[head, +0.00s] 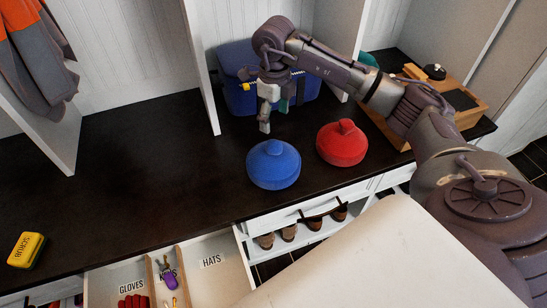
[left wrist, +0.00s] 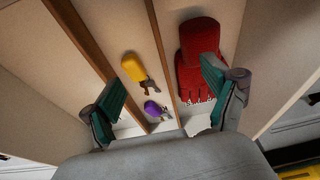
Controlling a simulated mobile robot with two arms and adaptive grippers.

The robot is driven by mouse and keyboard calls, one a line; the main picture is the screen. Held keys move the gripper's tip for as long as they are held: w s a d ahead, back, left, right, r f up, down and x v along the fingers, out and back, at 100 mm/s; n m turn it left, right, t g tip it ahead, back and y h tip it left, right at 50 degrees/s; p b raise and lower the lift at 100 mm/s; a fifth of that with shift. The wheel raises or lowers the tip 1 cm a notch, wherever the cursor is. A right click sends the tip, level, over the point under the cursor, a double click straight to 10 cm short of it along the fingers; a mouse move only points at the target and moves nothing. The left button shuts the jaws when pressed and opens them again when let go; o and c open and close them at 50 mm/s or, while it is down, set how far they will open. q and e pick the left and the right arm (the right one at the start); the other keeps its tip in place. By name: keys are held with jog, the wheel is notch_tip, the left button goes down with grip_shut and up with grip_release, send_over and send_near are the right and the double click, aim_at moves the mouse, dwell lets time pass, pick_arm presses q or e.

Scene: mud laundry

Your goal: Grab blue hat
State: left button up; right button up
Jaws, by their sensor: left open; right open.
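The blue hat (head: 273,165), a rounded knit cap with a small top knob, sits on the dark bench top near its front edge. A similar red hat (head: 342,145) sits just right of it, a small gap apart. My right gripper (head: 273,112) is open and empty, above and behind the blue hat, fingers pointing down, apart from it. My left gripper (left wrist: 163,78) shows only in the left wrist view, open over a divided drawer. The blue hat is not in that view.
The open drawer (head: 222,267) has sections labelled for gloves, keys and hats; red gloves (left wrist: 198,58) and keys lie inside. A blue bin (head: 238,98) stands behind my right gripper. A wooden box (head: 468,112) is at right, a yellow scrub box (head: 26,250) at left. The bench's middle-left is clear.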

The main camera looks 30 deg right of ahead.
aim_at(273, 141)
notch_tip(273, 141, down, 7)
jog(key=shift+f+b, duration=0.15)
jog(key=shift+b, duration=0.3)
jog(key=f, duration=0.3)
jog(key=shift+w+a+f+b, duration=0.1)
jog(key=shift+w+f+b, duration=0.1)
jog(key=shift+f+b, duration=0.2)
jog(key=shift+f, duration=0.45)
pick_arm(q)
jog(key=w+v, duration=0.1)
jog(key=v, duration=0.6)
jog(key=shift+w+r+t, duration=0.2)
jog(key=shift+w+t, duration=0.1)
pick_arm(e)
grip_shut()
